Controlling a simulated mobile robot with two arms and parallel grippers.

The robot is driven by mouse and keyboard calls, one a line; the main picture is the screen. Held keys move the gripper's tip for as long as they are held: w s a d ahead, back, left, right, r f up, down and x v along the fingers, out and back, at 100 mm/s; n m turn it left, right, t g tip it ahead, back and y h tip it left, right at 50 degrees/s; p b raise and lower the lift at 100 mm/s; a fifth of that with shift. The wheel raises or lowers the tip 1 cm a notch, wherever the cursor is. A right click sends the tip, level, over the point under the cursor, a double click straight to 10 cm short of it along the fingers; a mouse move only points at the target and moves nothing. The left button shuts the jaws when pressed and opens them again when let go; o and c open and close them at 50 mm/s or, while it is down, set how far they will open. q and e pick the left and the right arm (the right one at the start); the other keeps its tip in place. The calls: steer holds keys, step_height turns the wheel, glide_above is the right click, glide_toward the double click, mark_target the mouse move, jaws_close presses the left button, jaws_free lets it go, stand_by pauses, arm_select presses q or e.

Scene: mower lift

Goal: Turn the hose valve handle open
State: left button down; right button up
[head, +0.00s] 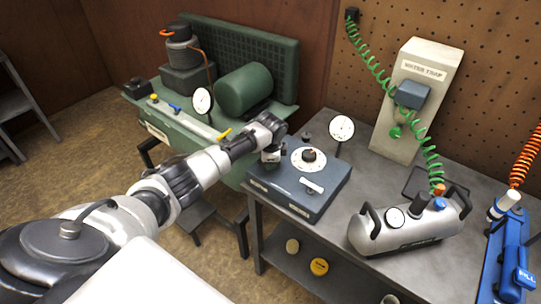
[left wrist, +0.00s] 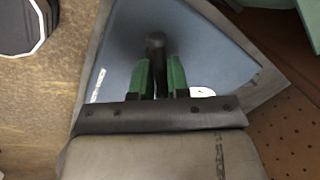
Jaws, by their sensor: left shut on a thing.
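My left gripper (head: 271,156) reaches in from the left, over the back left corner of a blue-grey control box (head: 322,204). In the left wrist view its two green fingers (left wrist: 162,78) are shut on a dark handle (left wrist: 155,45) with a rounded end, standing against the blue face of the box (left wrist: 205,50). In the head view the arm hides most of this handle, and I cannot read how far it is turned. My right gripper is not in view.
The box carries a white dial with a black knob (head: 309,156); a round gauge (head: 341,128) stands behind it. A silver tank (head: 408,229) and a white water trap (head: 416,98) share the grey bench (head: 362,185). A green compressor (head: 243,90) stands behind my arm.

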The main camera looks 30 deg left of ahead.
arm_select(q)
steer(key=n, duration=0.1)
steer(key=n+p, duration=0.1)
steer(key=n, duration=0.1)
steer(key=shift+w+r, duration=0.15)
steer(key=shift+r, duration=0.1)
steer(key=n+p, duration=0.1)
steer(key=n, duration=0.1)
steer(key=shift+w+a+n+g+y, duration=0.1)
steer(key=shift+n+g+y, duration=0.2)
steer(key=shift+y, duration=0.1)
steer(key=n, duration=0.2)
steer(key=n+g, duration=0.1)
steer(key=n, duration=0.1)
steer(key=shift+w+a+f+n+p, duration=0.1)
steer(key=shift+a+n+p, duration=0.05)
steer(key=shift+n+p, duration=0.25)
steer(key=c, duration=1.1)
jaws_free()
steer(key=shift+f, duration=0.1)
steer(key=shift+c, duration=0.2)
steer(key=shift+r, duration=0.45)
step_height(320, 180, up, 10)
steer(key=d, duration=0.2)
steer(key=shift+f, duration=0.15)
